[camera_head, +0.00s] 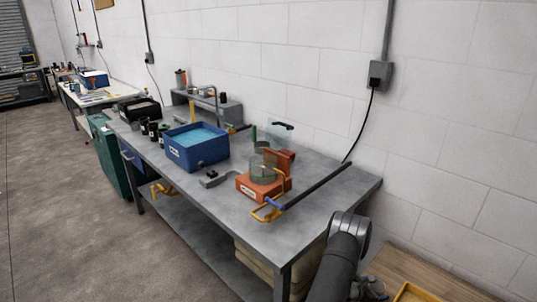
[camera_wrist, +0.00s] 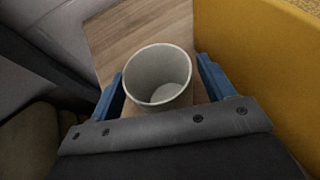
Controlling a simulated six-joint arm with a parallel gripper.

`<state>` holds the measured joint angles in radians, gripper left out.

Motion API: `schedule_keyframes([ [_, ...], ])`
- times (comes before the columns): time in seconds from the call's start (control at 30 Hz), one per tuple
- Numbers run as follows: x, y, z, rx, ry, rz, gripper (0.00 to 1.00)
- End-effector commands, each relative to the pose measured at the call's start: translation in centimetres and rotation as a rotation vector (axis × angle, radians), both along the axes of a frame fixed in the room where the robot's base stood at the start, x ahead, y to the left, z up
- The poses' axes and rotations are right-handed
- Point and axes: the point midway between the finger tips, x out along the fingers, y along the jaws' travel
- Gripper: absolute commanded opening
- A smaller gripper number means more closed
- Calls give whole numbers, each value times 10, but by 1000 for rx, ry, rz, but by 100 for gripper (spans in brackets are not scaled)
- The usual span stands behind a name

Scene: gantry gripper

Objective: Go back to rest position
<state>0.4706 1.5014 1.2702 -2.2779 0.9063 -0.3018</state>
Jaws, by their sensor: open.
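My gripper (camera_wrist: 160,72) shows in the wrist view with its two blue fingers apart. A whitish, round, empty-looking cup (camera_wrist: 158,75) stands between the fingers, open end toward the camera. It seems to stand on a wooden surface (camera_wrist: 125,38). Whether either finger touches the cup I cannot tell. In the head view my dark arm is at the lower right, and the gripper and cup are hidden.
A yellow wall or bin (camera_wrist: 262,70) rises close to the right finger; a yellow edge also shows in the head view (camera_head: 415,293). A grey workbench (camera_head: 215,205) holds a blue bin (camera_head: 197,152) and an orange device (camera_head: 263,187). The floor at left is clear.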

Motion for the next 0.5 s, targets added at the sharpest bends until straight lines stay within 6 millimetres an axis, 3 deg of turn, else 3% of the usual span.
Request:
schedule_keyframes([
  [0.5,2,5,83,0,0,14,75],
])
